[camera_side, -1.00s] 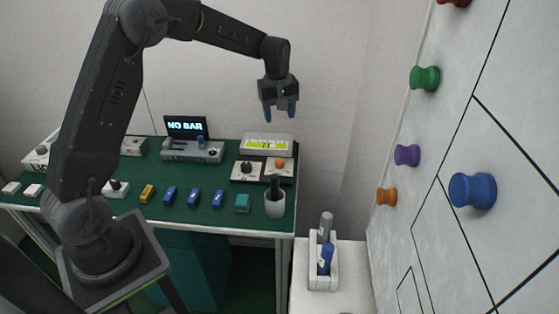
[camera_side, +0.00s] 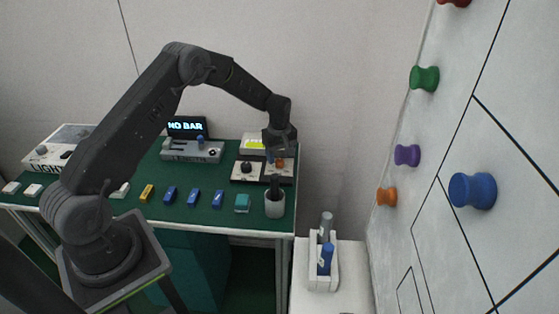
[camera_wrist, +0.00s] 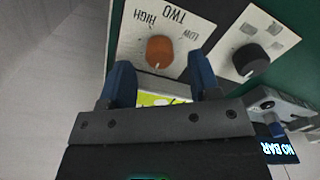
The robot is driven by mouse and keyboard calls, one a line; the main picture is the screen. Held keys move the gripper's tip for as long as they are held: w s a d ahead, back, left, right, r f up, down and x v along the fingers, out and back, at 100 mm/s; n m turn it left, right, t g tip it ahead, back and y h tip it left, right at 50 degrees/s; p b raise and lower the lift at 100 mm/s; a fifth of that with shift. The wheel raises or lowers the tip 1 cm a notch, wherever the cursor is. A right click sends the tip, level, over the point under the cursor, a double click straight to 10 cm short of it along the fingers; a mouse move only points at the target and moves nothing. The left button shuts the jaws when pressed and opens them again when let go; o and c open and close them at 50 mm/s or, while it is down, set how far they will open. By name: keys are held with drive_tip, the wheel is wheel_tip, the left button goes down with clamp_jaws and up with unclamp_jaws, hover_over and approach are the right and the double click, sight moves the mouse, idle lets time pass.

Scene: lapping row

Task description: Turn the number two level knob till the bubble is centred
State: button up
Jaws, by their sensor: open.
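The number two level knob is an orange round knob (camera_wrist: 160,51) on a white plate (camera_wrist: 185,22) marked TWO, HIGH and LOW in the wrist view. It also shows in the side view (camera_side: 281,163). My gripper (camera_wrist: 162,80) is open, its two blue fingers apart and pointing towards the knob. The knob lies just beyond and between the fingertips, and I cannot tell whether they touch it. The level box with the yellow-green vial (camera_wrist: 150,99) is mostly hidden behind my gripper; it shows in part in the side view (camera_side: 254,144). The bubble cannot be made out.
A black knob (camera_wrist: 251,60) on its own plate sits beside the orange one. A grey console (camera_side: 190,151) and a NO BAR display (camera_side: 187,127) stand to the left. A cup (camera_side: 275,205) with a dark handle stands in front. Several blue blocks line the front.

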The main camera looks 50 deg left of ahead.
drive_tip(key=shift+f, duration=1.3)
drive_tip(key=shift+c, duration=0.3)
drive_tip(key=c, duration=0.9)
drive_tip(key=shift+m, duration=0.3)
drive_tip(key=m, duration=0.3)
drive_tip(key=shift+m, duration=0.3)
drive_tip(key=m, duration=0.3)
drive_tip(key=shift+m, duration=0.3)
drive_tip(key=m, duration=0.6)
drive_tip(key=shift+m, duration=0.4)
